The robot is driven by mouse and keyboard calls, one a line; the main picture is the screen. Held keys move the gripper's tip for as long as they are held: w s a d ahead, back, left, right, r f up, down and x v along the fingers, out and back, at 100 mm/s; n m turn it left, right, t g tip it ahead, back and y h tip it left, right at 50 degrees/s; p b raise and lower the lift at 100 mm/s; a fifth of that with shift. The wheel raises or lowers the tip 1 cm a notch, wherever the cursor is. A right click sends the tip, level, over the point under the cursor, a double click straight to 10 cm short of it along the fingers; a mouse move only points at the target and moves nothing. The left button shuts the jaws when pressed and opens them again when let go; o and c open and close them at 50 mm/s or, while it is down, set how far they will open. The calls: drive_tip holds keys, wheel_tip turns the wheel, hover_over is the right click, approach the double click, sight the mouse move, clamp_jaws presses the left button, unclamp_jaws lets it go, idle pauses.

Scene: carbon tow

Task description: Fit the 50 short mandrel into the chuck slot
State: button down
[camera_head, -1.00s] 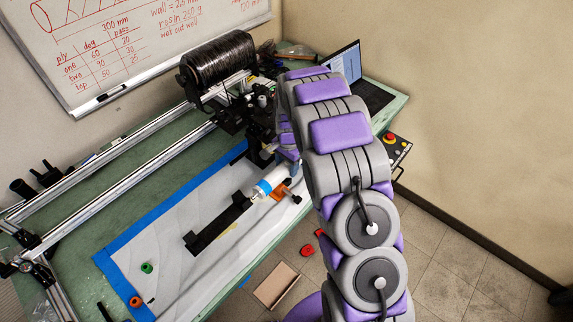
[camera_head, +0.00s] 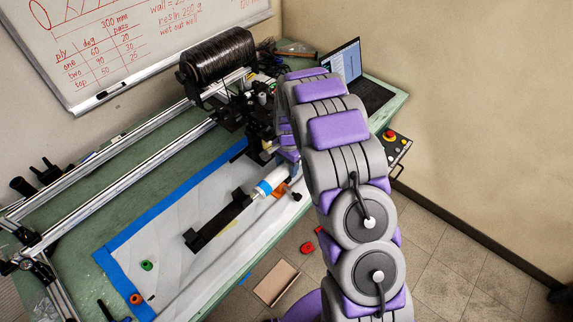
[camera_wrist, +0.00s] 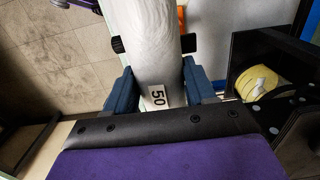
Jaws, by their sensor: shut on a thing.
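The 50 short mandrel (camera_wrist: 150,45) is a pale white cylinder with a "50" label in the wrist view. My gripper (camera_wrist: 160,92) is shut on it, one dark blue finger on each side. In the head view a white cylinder with a blue band (camera_head: 270,184) shows just below my gripper, over the mat; I cannot tell whether it is the same piece. My gripper is mostly hidden behind my arm there. I cannot clearly make out the chuck slot; dark machine parts (camera_head: 260,122) stand beyond the gripper, partly covered by my arm.
A long black holder (camera_head: 208,233) lies on the white mat edged with blue tape (camera_head: 150,228). A black fibre spool (camera_head: 217,60) and metal rails (camera_head: 125,160) stand behind. A laptop (camera_head: 350,72) is at the back right. A yellow roll (camera_wrist: 257,83) sits in a dark frame.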

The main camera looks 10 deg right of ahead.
drive_tip(key=shift+f, duration=0.15)
drive_tip(key=shift+c, duration=1.5)
unclamp_jaws()
wheel_tip(320, 180, up, 17)
drive_tip(key=p, duration=0.1)
drive_tip(key=shift+w+d, duration=0.2)
drive_tip(key=shift+d, duration=0.1)
